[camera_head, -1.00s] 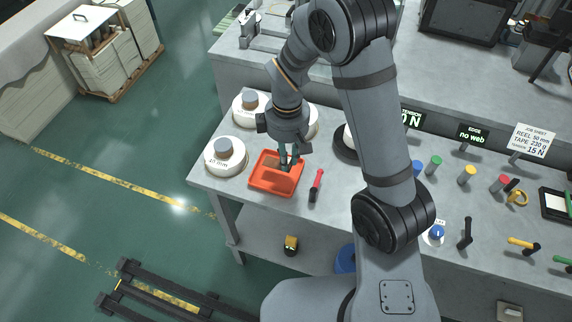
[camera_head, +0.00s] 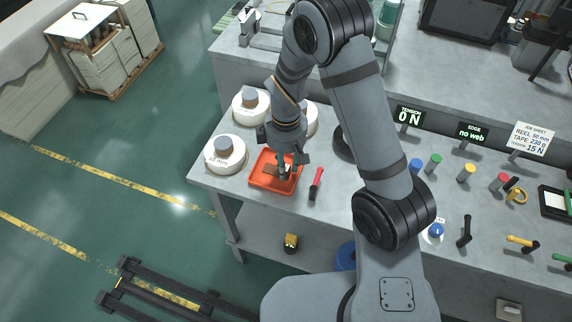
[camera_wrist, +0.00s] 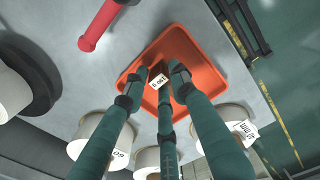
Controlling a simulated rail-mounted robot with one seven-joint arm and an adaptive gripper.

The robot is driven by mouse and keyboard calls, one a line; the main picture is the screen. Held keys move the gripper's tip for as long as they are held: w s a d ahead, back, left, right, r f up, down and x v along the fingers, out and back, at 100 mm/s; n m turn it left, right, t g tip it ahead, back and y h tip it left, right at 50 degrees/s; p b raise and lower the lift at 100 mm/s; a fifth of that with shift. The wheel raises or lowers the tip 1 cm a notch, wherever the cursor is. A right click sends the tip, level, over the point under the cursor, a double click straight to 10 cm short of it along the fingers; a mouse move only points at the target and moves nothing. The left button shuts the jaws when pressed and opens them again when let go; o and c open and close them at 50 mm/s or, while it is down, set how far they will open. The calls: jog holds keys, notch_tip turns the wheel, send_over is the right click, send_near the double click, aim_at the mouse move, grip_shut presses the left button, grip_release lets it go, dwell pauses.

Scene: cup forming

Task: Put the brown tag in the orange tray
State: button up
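The orange tray (camera_head: 262,182) sits near the left front corner of the bench, and it fills the middle of the wrist view (camera_wrist: 195,70). The brown tag (camera_head: 271,169) appears to lie on the tray floor. In the wrist view the tag (camera_wrist: 157,72) shows a white printed label and lies between the fingertips, apart from them as far as I can see. My gripper (camera_head: 287,178) is over the tray with its fingers spread open and pointing down. Part of the tag is hidden by the fingers in the head view.
A dark round disc (camera_head: 343,143) is behind the tool. Colored pegs (camera_head: 435,160) and sign stands are farther right. The bench edge is close in front.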

jog(key=shift+o, duration=0.9)
jog(key=shift+r, duration=0.1)
jog(key=shift+r, duration=0.3)
notch_tip(320, 180, up, 12)
jog(key=shift+f, duration=0.2)
